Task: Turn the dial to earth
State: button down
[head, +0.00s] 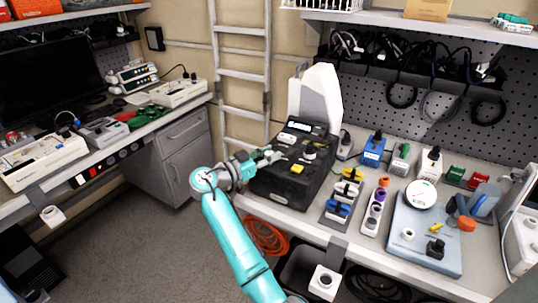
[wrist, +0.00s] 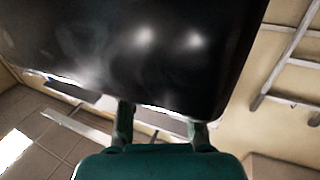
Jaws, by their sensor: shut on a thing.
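A black tester (head: 285,182) with a small lit display (head: 298,126) lies on the right bench. Its top carries a pale round knob (head: 309,153) and a yellow part (head: 298,169). My gripper (head: 270,155) is at the left part of the tester's top, shut on what seems to be the dial, which its fingers mostly hide. In the wrist view the two fingers (wrist: 163,125) stand apart, against a large dark glossy body that fills the upper picture. The dial's pointer and the earth mark cannot be made out.
A tall white device (head: 317,95) stands right behind the tester. Blue and yellow clamps (head: 340,205), a strip of sockets (head: 374,212) and a blue-grey scale (head: 425,230) lie to the right. A ladder (head: 243,60) stands behind. Floor between the benches is clear.

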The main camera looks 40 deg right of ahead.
jog(key=c, duration=0.8)
grip_release()
jog(key=a, duration=1.2)
jog(key=shift+w, duration=0.3)
